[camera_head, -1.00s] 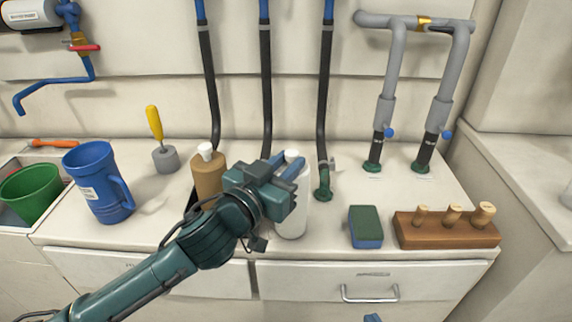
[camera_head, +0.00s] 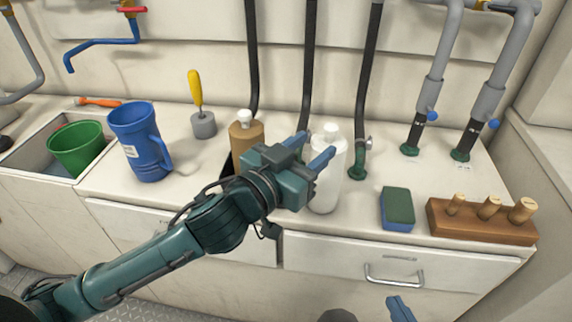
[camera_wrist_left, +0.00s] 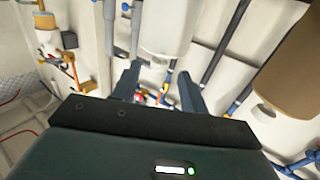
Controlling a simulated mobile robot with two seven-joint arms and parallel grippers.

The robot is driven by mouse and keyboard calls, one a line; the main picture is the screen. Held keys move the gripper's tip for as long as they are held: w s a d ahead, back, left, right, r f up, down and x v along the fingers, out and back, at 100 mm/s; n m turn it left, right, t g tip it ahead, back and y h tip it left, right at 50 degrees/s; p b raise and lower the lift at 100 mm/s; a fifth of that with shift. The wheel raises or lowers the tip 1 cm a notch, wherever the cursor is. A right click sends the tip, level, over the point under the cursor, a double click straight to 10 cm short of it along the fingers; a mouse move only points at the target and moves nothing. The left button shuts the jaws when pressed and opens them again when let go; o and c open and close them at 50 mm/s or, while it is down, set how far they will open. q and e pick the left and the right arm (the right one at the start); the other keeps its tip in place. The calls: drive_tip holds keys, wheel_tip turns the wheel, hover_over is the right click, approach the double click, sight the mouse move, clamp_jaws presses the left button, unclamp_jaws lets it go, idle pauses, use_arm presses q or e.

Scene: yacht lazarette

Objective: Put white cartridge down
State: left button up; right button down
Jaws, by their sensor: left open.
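The white cartridge (camera_head: 328,183) stands upright on the white counter, right of the brown bottle. My left gripper (camera_head: 313,152) is at its upper left side in the head view, with its blue fingers apart. One finger crosses in front of the cartridge's upper part. In the left wrist view the white cartridge (camera_wrist_left: 163,28) shows beyond and between the two open fingers (camera_wrist_left: 160,82). Whether a finger touches it I cannot tell.
The brown bottle (camera_head: 246,137) stands close to the left of the cartridge. A blue jug (camera_head: 138,142) and yellow-handled tool (camera_head: 197,105) are further left. A green-and-blue sponge (camera_head: 397,209) and wooden peg block (camera_head: 480,222) are to the right. Black hoses (camera_head: 368,85) run behind.

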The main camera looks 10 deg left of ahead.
use_arm(q)
drive_tip(key=v, duration=0.7)
drive_tip(key=s+a+f+n+y, duration=0.2)
drive_tip(key=s+f, duration=0.3)
drive_tip(key=f, duration=0.4)
drive_tip(key=s+a+f+n+g+y, duration=0.1)
drive_tip(key=s+a+f+n+y, duration=0.1)
drive_tip(key=s+a+f, duration=0.3)
wheel_tip(320, 180, down, 5)
drive_tip(key=shift+s+a+r+g+y, duration=0.15)
drive_tip(key=shift+s+r+g+y, duration=0.05)
drive_tip(key=shift+g+y, duration=0.1)
